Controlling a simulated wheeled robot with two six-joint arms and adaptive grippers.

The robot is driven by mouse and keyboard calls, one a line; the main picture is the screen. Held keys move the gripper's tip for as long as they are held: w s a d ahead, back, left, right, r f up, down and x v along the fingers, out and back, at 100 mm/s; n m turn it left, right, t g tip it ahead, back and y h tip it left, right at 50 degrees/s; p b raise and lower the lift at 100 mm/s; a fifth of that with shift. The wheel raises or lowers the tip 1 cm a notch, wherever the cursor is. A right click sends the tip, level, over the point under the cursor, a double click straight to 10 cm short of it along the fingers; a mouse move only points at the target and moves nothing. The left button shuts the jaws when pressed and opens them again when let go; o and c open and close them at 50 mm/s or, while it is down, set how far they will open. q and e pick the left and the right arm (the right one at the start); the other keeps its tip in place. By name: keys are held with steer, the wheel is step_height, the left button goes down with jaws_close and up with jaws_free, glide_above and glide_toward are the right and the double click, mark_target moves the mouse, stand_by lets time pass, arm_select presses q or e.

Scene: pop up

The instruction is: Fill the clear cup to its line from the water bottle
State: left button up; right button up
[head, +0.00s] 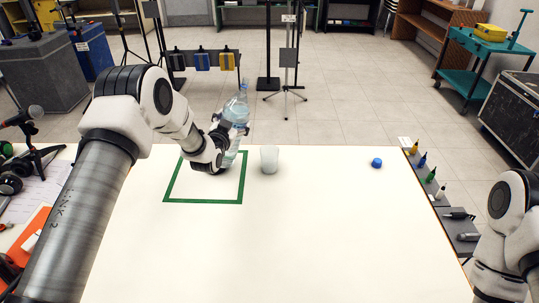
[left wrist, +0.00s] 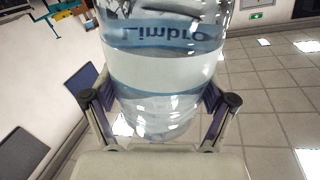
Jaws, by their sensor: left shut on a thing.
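A clear water bottle (head: 236,116) with a pale blue tint is held by my left gripper (head: 224,138) over the green-outlined square on the table. The bottle is close to upright, leaning slightly, with its neck at the top. In the left wrist view the bottle (left wrist: 163,65) fills the middle, its label partly readable, with my left gripper's fingers (left wrist: 165,105) on both sides of it. The clear cup (head: 269,160) stands upright on the table just right of the square, apart from the bottle; its line cannot be made out. My right gripper is out of view; only part of that arm shows.
A blue cap (head: 376,162) lies on the white table (head: 310,235) at the right. The green square outline (head: 203,201) is on the table. Small bottles and tools sit on a grey strip (head: 446,208) along the right edge. The table's middle front is clear.

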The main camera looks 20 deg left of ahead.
arm_select(q)
steer(key=shift+a+r+m+p, duration=0.15)
steer(key=shift+a+m+p, duration=0.05)
steer(key=shift+m+p, duration=0.55)
steer(key=a+f+m, duration=0.1)
steer(key=f+m, duration=0.1)
steer(key=a+f+m+g+y, duration=0.1)
steer(key=f+m, duration=0.1)
steer(key=f, duration=0.1)
steer(key=s+a+f+m, duration=0.1)
steer(key=f+m, duration=0.1)
steer(key=f, duration=0.1)
steer(key=shift+a+g, duration=0.25)
steer(key=shift+g, duration=0.05)
steer(key=shift+s+a+f+m+y+b, duration=0.15)
steer(key=shift+f+m+y, duration=0.1)
steer(key=shift+f+m, duration=0.2)
steer(key=shift+w+a+f+m+y+b, duration=0.15)
steer(key=shift+f+m+y, duration=0.15)
steer(key=shift+f, duration=0.25)
steer(key=shift+d+f+m+g, duration=0.3)
steer(key=shift+f+m, duration=0.35)
steer(key=shift+m, duration=0.15)
steer(key=shift+r, duration=0.3)
steer(key=shift+r+y+p, duration=0.35)
steer(key=shift+r+p, duration=0.05)
stand_by(1.3)
